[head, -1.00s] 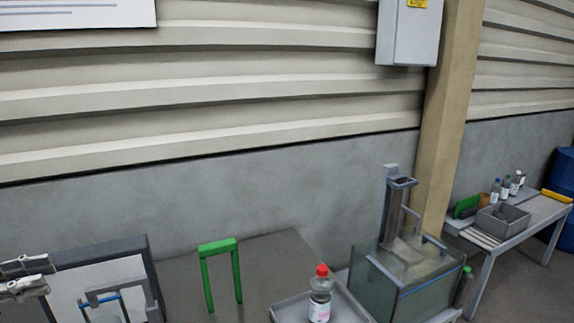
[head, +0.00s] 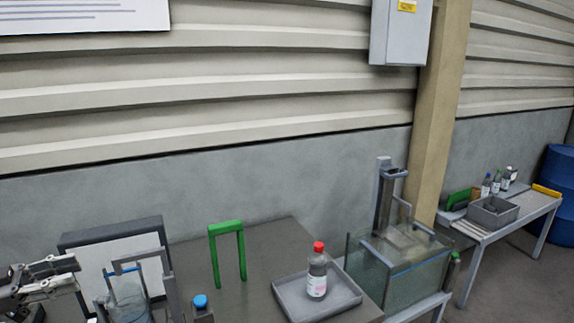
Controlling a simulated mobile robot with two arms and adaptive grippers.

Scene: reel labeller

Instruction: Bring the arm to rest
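My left gripper (head: 74,274) is at the left edge of the head view. Its two fingers point right with a gap between them, and I see nothing held. It appears in front of the left part of a dark-framed white panel (head: 88,262); I cannot tell the distance between them. A clear container with a blue-edged top (head: 127,294) stands right of the gripper, behind a grey bracket (head: 158,268). My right gripper is not in view.
A green frame (head: 227,228) stands on the dark table (head: 262,240). A red-capped bottle (head: 317,275) stands on a grey tray (head: 345,301). A blue-capped item (head: 201,311) is at the bottom edge. A glass tank (head: 385,285) is to the right, with a side table (head: 540,205) beyond.

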